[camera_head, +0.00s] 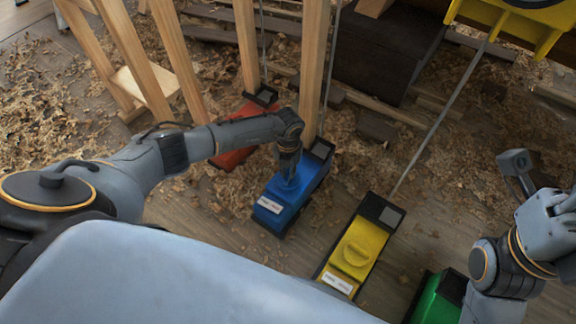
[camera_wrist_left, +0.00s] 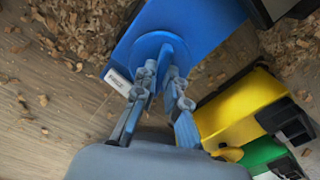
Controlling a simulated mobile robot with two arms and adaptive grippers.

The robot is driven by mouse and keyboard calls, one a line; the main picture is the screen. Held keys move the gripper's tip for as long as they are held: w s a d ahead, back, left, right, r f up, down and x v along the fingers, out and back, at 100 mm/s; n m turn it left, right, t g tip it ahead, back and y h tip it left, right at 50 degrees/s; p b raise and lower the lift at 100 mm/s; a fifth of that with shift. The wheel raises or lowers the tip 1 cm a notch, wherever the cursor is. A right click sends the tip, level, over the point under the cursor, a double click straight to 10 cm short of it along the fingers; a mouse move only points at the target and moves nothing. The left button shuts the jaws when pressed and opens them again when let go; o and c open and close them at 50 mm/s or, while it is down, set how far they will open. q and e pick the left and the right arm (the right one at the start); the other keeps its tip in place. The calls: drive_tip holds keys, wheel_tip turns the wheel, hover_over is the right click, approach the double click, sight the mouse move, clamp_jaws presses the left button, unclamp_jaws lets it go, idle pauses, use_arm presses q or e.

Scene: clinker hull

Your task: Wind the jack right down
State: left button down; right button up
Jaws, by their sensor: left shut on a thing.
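A blue jack box (camera_head: 287,199) with a black end and a white label sits on the plank floor at the centre of the head view. It also shows in the left wrist view (camera_wrist_left: 205,25), with a round blue knob (camera_wrist_left: 158,45) on its top. My left gripper (camera_head: 289,178) reaches down onto this box. In the left wrist view the fingers (camera_wrist_left: 160,75) are shut on the knob's raised grip, one finger on each side. Part of my right arm shows at the right edge of the head view; its finger state is unclear.
A red box (camera_head: 232,157) stands left of the blue one. A yellow box (camera_head: 357,250) with a round knob and a green box (camera_head: 436,301) stand to the right. Wooden posts (camera_head: 247,45) and thin rods rise behind them. Wood shavings cover much of the floor.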

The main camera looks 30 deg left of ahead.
sight(288, 173)
use_arm(q)
drive_tip(key=shift+n+p, duration=0.35)
drive_tip(key=shift+n, duration=0.15)
drive_tip(key=c, duration=1.4)
unclamp_jaws()
drive_tip(key=shift+r, duration=0.1)
wheel_tip(288, 173, up, 12)
drive_tip(key=shift+o, duration=0.4)
